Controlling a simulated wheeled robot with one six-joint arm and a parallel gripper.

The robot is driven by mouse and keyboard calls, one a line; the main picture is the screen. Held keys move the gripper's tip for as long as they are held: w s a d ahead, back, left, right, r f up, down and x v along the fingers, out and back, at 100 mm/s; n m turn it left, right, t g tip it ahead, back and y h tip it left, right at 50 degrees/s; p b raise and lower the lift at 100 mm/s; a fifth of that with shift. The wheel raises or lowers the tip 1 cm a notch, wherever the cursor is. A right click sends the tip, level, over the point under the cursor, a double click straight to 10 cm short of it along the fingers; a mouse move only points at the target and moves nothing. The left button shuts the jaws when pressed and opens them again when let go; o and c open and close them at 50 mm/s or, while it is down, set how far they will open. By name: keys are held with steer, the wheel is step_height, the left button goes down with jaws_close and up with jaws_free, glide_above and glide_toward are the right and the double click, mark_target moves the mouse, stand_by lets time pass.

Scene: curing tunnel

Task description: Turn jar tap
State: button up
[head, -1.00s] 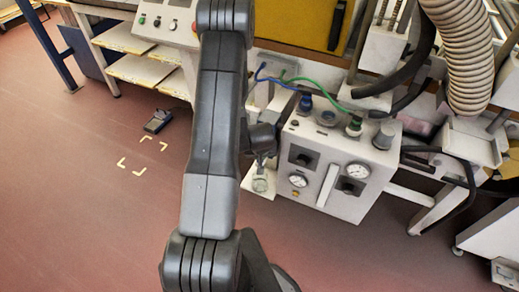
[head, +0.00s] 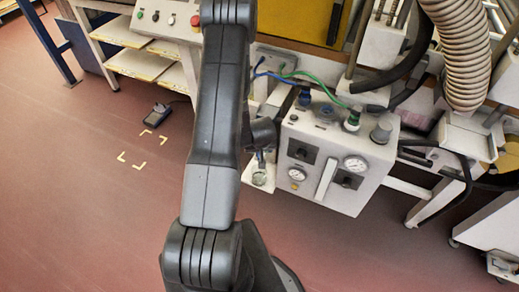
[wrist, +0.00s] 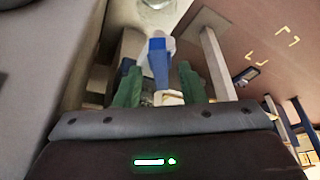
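In the wrist view, a small tap with a blue lever (wrist: 158,62) stands between the two green fingers of my gripper (wrist: 158,84). The fingers are apart, with a gap visible on each side of the lever. A clear glass jar (wrist: 158,4) shows at the top edge of the wrist view, beyond the lever. In the head view the jar (head: 259,178) sits on a small white ledge left of the grey control box (head: 325,165). My arm hides the fingers and the tap in the head view.
The control box carries gauges, knobs and blue and green hoses. A ribbed duct (head: 468,50) hangs at the right. A foot pedal (head: 161,112) lies on the floor near yellow corner marks (head: 143,152). A rack with shelves (head: 140,64) stands at the back left. The left floor is mostly clear.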

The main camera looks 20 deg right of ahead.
steer(key=p+v, duration=0.3)
steer(key=v, duration=1)
steer(key=shift+r, duration=0.3)
steer(key=shift+c, duration=0.3)
steer(key=shift+f, duration=0.2)
steer(key=c, duration=0.4)
steer(key=f+n+b, duration=0.1)
steer(key=w+a+f+n+g+b, duration=0.1)
steer(key=f+b, duration=0.1)
steer(key=w+a+f+n+g+b, duration=0.1)
steer(key=n+b, duration=0.1)
steer(key=shift+w+a+f, duration=0.15)
steer(key=shift+f, duration=0.2)
jaws_close()
steer(key=w+a+f+n+g+h+b, duration=0.2)
steer(key=w+a+n+g+h+b, duration=0.4)
steer(key=a+n+b, duration=0.7)
steer(key=s+d+f+b, duration=0.1)
steer(key=d+f+b, duration=0.1)
steer(key=d, duration=0.4)
steer(key=s+d+f+n+t+h+b, duration=0.1)
steer(key=s+d+f+b, duration=0.1)
steer(key=d, duration=0.5)
steer(key=shift+f+b, duration=0.75)
steer(key=shift+f, duration=0.5)
